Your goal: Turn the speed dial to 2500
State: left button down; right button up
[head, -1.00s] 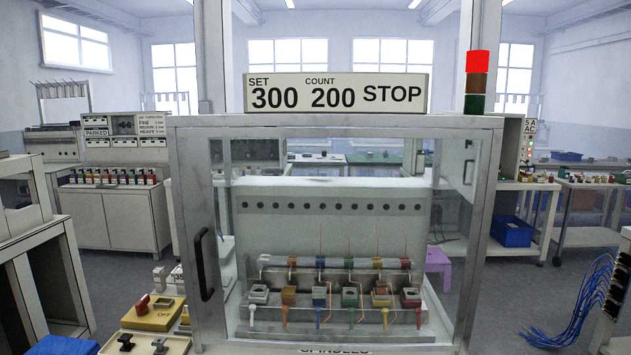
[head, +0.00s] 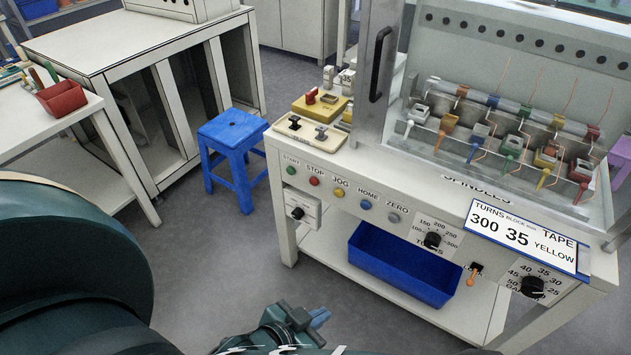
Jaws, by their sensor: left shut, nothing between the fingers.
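My left gripper (head: 320,318) is at the bottom centre of the head view, shut and empty, apart from the machine's front panel. No dial with a readable speed label shows. A small black knob (head: 297,213) sits on a white box at the panel's left end; its marks are too small to read. A black TURNS dial (head: 432,240) has marks such as 150, 200 and 250. Another black dial (head: 533,287) at the lower right has marks from 25 to 50. My right gripper is not in view.
Coloured buttons (head: 339,193) run along the panel. A card (head: 524,233) reads 300, 35, YELLOW. A toggle switch (head: 473,272) sits between the dials. A blue bin (head: 402,268) is on the shelf below. A blue stool (head: 233,135) stands left; floor between is clear.

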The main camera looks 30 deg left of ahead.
aim_at(298, 214)
jog(key=u, duration=1.1)
jog(key=j+z, duration=0.35)
jog(key=k+j+z, duration=0.1)
jog(key=j+z, duration=0.25)
jog(key=k+j+z, duration=0.1)
jog(key=z, duration=0.3)
jog(key=j, duration=0.1)
